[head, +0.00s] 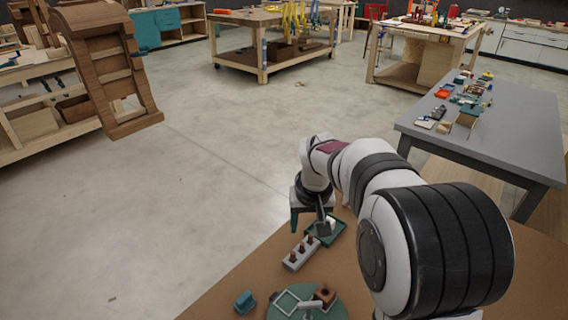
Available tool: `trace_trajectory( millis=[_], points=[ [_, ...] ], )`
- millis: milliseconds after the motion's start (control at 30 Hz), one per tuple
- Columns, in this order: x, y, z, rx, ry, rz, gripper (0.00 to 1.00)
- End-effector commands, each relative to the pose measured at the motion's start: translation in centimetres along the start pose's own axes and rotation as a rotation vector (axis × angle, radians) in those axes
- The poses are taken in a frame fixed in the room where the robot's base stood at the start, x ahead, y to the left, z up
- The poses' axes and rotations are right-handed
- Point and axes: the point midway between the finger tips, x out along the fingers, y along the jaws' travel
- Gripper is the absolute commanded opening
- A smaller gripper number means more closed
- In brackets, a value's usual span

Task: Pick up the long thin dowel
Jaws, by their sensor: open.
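I cannot make out a long thin dowel for certain. A pale grey rack (301,254) on the brown table holds several short brown upright pegs (302,245). My gripper (310,226) is open and points down just behind the rack. It hangs above or beside a small dark green tray (339,229). A grey piece shows near the fingers, but I cannot tell whether it is part of the gripper or lies in the tray. My arm and wrist hide part of the tray and the table beyond.
A green disc (337,312) in front bears a pale square frame (285,303) and a brown block (325,294). A teal block (244,302) sits left of it. The brown table (222,300) is bare at its left. A grey bench (490,145) with small items stands right.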

Motion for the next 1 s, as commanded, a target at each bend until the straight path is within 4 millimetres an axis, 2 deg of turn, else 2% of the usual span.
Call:
trace_trajectory(
  millis=[33, 100, 167, 300, 433, 633, 800, 1000],
  points=[
    [1.1, -0.1, -1.2, -0.022, 0.010, 0.004, 0.53],
    [2.2, -0.1, -2.2, -0.040, 0.023, 0.008, 0.53],
    [3.4, -0.1, -2.4, -0.045, 0.023, 0.008, 0.53],
    [7.5, 0.0, -2.4, -0.044, 0.021, 0.008, 0.53],
    [10.8, 0.1, -2.5, -0.041, 0.022, 0.008, 0.53],
    [13.5, 0.3, -2.9, -0.040, 0.024, 0.007, 0.53],
    [16.7, 0.8, -3.5, -0.041, 0.023, 0.008, 0.53],
    [17.7, 0.8, -3.6, -0.041, 0.025, 0.008, 0.53]
  ],
)
